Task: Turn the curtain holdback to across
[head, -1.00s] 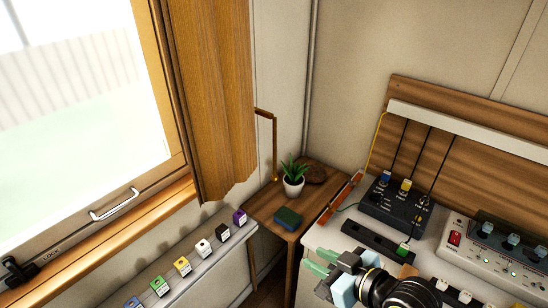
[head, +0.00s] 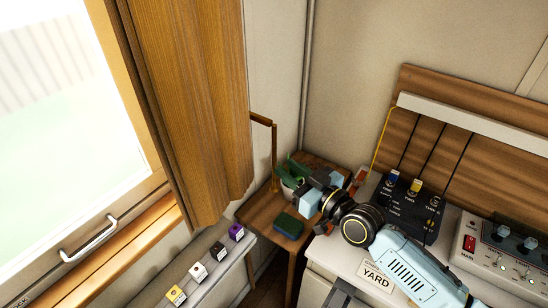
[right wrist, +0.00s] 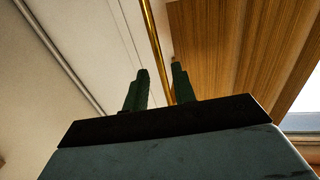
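The curtain holdback (head: 274,150) is a thin brass rod standing beside the curtain's right edge, with a short arm at its top pointing left toward the curtain (head: 190,110). Its lower end is near the corner table. The left gripper is not in view.
A green-blue block (head: 289,225) lies on the corner table (head: 258,212). A counter with a dark switch box (head: 405,205) and a white panel (head: 500,255) is at right. The window is at left.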

